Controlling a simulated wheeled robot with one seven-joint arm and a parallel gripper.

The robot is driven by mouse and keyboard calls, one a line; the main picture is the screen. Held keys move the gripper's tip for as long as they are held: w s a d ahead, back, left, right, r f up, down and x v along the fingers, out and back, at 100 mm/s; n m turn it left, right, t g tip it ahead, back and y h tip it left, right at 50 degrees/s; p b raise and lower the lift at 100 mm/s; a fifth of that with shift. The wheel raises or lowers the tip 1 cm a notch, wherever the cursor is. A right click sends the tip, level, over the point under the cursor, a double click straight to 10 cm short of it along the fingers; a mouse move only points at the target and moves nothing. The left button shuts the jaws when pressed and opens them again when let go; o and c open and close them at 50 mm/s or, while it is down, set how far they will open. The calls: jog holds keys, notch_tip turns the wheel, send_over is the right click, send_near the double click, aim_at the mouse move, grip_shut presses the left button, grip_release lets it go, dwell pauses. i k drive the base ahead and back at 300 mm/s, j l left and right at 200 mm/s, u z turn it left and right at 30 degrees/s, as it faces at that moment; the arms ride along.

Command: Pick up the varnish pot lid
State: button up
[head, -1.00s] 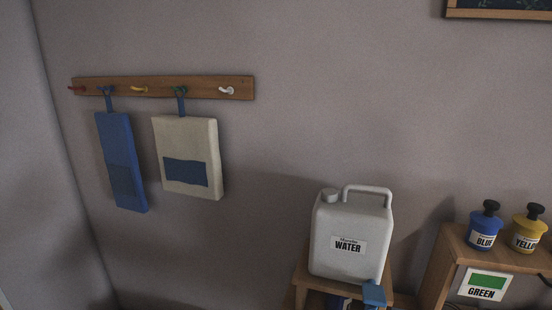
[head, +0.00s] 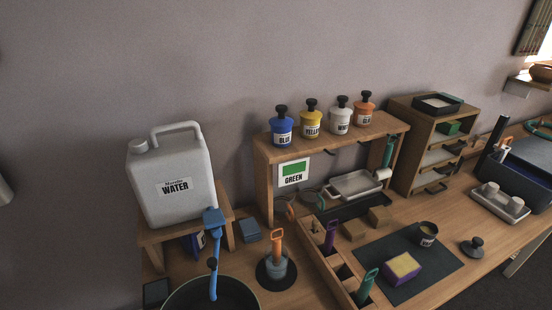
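A small dark round lid with a knob on top (head: 472,247) lies on the wooden bench at the right, just off the dark mat. It looks like the varnish pot lid. A small dark pot with a pale label (head: 427,236) stands open at the mat's right edge, to the left of the lid and apart from it. Its label is too small to read. My gripper is not in view.
The dark mat (head: 390,290) also bears a purple and yellow block (head: 401,270). Left of it is a wooden rack (head: 319,268) with coloured-handled tools. A grey tray (head: 500,204) lies behind the lid. Bare bench (head: 447,268) shows around the lid.

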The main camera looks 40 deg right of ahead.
aim_at(473, 250)
jog(key=z, duration=1.9)
